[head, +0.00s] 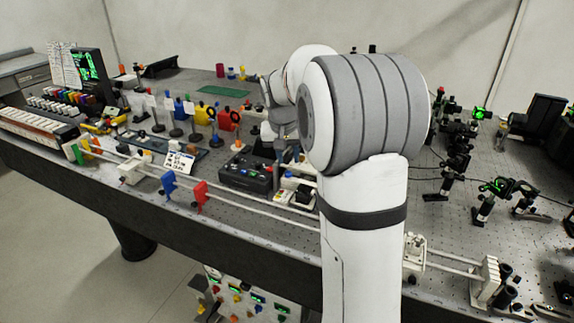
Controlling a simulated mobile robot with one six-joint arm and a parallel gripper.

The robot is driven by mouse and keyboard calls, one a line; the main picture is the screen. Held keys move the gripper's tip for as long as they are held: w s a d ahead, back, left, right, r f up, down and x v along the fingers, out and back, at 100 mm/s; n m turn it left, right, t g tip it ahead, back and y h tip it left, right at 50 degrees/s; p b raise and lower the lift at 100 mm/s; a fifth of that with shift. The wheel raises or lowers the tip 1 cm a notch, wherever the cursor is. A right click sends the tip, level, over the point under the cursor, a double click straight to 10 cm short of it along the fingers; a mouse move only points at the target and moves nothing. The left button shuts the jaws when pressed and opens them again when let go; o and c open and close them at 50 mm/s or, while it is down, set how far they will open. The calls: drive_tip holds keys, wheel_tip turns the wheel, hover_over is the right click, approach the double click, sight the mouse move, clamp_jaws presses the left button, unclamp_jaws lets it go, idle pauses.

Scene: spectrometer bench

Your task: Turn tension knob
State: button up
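My gripper (284,146) is small and partly hidden behind my own large white and grey arm. It points down over the bench near a black control box (240,180), which has small knobs or buttons on top. Whether its fingers are open or shut, or touch anything, cannot be made out. No knob can be clearly identified as the tension knob. Small dark knobs show on the black box, and a panel with several coloured knobs (250,302) stands below the bench edge. My arm hides part of the bench behind it.
The perforated bench (455,215) is crowded. White rails (270,215) with blue (168,184) and red (200,194) holders run along its front edge. Colored mounts stand behind at left. Black optical mounts (490,200) fill the right side. A green mat (226,91) lies at the back.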

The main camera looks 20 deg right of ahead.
sight(288, 173)
drive_tip(key=w+f+m, duration=0.1)
drive_tip(key=f, duration=0.1)
drive_tip(key=f+m+p, duration=0.1)
drive_tip(key=f, duration=0.1)
drive_tip(key=w+d+f+m+t+h, duration=0.1)
drive_tip(key=f+m, duration=0.1)
drive_tip(key=shift+w+f, duration=0.35)
drive_tip(key=shift+c, duration=0.4)
clamp_jaws()
